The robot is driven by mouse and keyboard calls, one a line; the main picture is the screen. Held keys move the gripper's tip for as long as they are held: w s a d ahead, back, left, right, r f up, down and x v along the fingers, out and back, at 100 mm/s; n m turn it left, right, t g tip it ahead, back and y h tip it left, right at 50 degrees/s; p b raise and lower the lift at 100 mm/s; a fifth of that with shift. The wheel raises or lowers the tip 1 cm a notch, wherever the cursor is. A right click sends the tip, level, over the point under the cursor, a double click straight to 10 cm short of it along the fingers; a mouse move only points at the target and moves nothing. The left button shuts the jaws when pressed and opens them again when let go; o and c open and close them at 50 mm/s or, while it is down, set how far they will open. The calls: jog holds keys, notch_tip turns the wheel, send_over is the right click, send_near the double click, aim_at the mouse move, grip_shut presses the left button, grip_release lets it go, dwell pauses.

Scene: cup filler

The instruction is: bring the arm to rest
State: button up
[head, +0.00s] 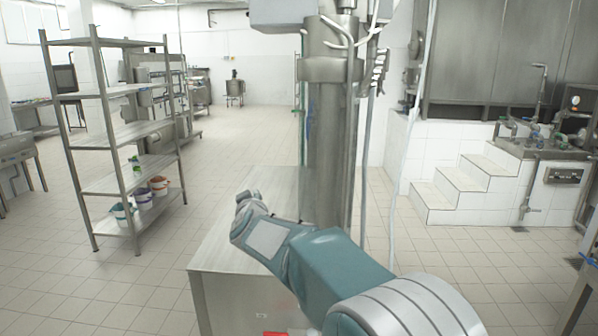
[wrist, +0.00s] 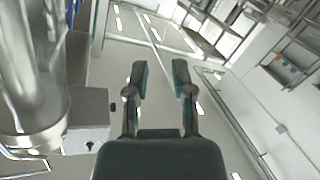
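My gripper (wrist: 160,82) shows in the wrist view with its two fingers apart and nothing between them. Beyond the fingers are the floor and the room, with no object close to the tips. In the head view my teal and grey arm reaches forward and left over a steel table (head: 225,252). The fingers cannot be made out clearly there.
A steel column machine (head: 327,130) stands right of the arm's far end; it also shows at the left of the wrist view (wrist: 30,80). A steel shelf (head: 110,138) with small buckets (head: 142,199) stands left. White steps (head: 470,185) are at right.

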jog(key=s+d+r+g+y, duration=0.1)
jog(key=s+d+r+g, duration=0.15)
jog(key=s+d, duration=0.5)
jog(key=s+d+f+m+g+h, duration=0.1)
jog(key=s+d+f, duration=0.3)
jog(key=s, duration=0.7)
jog(key=s+d+f+m+g+h, duration=0.1)
jog(key=s+d+f+m+g, duration=0.2)
jog(key=s+d, duration=0.6)
jog(key=s+d+f+m+g+h, duration=0.2)
jog(key=s+d+f, duration=0.4)
jog(key=s, duration=0.9)
jog(key=shift+d+f+m+g, duration=0.15)
jog(key=shift+d+m+g, duration=0.35)
jog(key=shift+g, duration=0.65)
